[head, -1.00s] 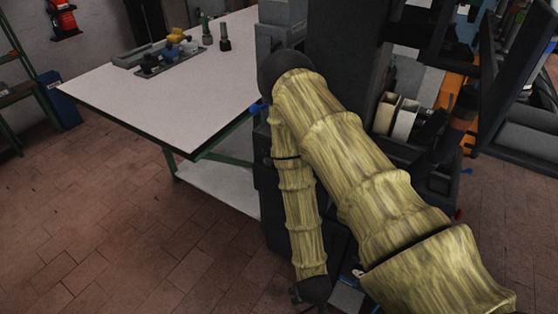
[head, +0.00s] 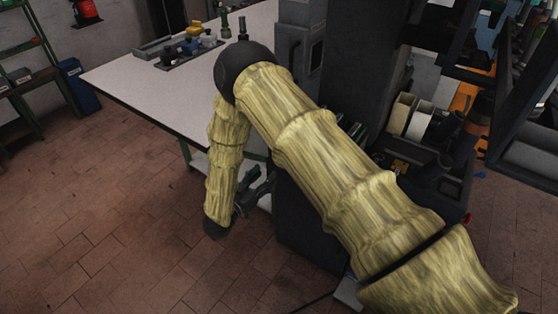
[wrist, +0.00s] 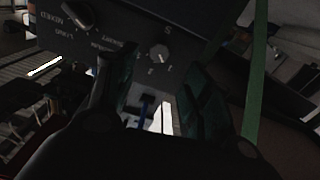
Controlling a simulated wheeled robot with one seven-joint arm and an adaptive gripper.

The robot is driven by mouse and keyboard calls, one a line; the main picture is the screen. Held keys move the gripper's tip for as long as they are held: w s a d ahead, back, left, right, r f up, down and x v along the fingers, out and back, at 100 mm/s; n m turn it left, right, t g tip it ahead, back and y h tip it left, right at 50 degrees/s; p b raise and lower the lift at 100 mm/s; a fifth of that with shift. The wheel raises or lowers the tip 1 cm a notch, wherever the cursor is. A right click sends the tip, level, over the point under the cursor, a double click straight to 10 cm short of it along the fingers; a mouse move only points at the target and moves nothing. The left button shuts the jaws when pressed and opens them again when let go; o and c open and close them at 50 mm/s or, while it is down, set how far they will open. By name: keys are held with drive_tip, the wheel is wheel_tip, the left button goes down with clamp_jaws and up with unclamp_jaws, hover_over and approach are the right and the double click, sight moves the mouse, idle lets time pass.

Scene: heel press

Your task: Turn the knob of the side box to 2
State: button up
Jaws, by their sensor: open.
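In the wrist view, the dark face of the side box (wrist: 125,38) fills the upper middle, its lettering upside down. A small pale round knob (wrist: 160,53) sits on it with short marks around it; I cannot read which mark it points to. A larger dark selector (wrist: 77,14) with word labels is at the upper left. My gripper (wrist: 158,72) is open and empty, its two fingers below and either side of the pale knob, apart from it. In the head view my gripper (head: 256,190) hangs beside the dark machine column; the knob is not visible there.
A white-topped table (head: 130,82) with green legs stands behind, holding a tray of small parts (head: 190,50). The dark machine column (head: 350,70) is right of my gripper. A green bar (wrist: 257,70) runs close right in the wrist view. Brick floor at left is free.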

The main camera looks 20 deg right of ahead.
drive_tip(key=p+x, duration=0.2)
drive_tip(key=x, duration=0.7)
drive_tip(key=shift+w+d, duration=0.2)
drive_tip(key=shift+d, duration=0.1)
drive_tip(key=shift+c, duration=0.4)
drive_tip(key=shift+f, duration=0.1)
drive_tip(key=c, duration=0.9)
